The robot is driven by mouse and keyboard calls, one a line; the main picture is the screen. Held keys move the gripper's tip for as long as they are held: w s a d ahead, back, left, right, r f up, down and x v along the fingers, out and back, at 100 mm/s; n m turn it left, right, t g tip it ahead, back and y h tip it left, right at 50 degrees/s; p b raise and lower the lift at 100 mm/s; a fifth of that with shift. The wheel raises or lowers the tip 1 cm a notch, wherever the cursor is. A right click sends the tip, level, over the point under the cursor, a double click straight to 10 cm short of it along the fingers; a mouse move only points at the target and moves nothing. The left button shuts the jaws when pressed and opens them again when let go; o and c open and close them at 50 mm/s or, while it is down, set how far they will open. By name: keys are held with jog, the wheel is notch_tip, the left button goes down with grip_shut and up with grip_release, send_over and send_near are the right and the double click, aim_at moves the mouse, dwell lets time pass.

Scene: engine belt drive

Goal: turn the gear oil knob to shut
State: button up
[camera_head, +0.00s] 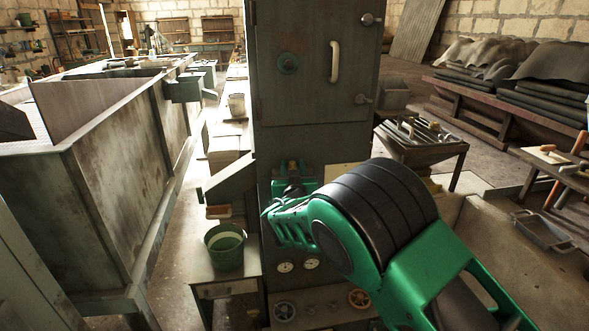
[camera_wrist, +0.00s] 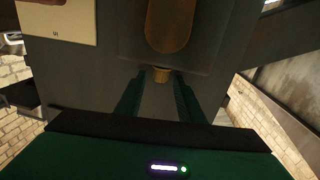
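In the wrist view my gripper (camera_wrist: 160,82) has its two green fingers apart, pointing at the grey cabinet face. A small brass stub (camera_wrist: 161,74) shows between the fingertips, with a visible gap on each side. An elongated brown rounded piece (camera_wrist: 168,25) adjoins it, further up in the picture. I cannot tell whether either is the gear oil knob; no readable name shows. In the head view the green hand of my gripper (camera_head: 292,174) is close to the front of the tall grey cabinet (camera_head: 310,100). Its fingertips and the stub are hidden there.
A cream plate (camera_wrist: 58,20) is on the cabinet face beside the gripper. Gauges (camera_head: 285,266) and handwheels (camera_head: 284,311) sit lower on the front. A green bucket (camera_head: 224,247) stands on a bench to the left. A large metal tank (camera_head: 120,170) is further left.

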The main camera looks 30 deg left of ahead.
grip_shut()
jog(key=shift+w+d, duration=0.1)
jog(key=shift+d+n+g+y, duration=0.1)
jog(key=shift+n+g+y, duration=0.3)
jog(key=shift+y, duration=0.2)
jog(key=shift+w+d+f+n+g+y, duration=0.1)
jog(key=shift+w+d+n+g+y, duration=0.05)
jog(key=shift+n+g+y, duration=0.75)
jog(key=shift+w+d+f+n+g+y, duration=0.1)
jog(key=shift+w+n+g+y, duration=0.05)
jog(key=shift+n+g+y, duration=0.75)
jog(key=shift+y, duration=0.3)
jog(key=shift+s, duration=0.1)
jog(key=shift+o, duration=0.9)
grip_release()
jog(key=shift+r, duration=0.1)
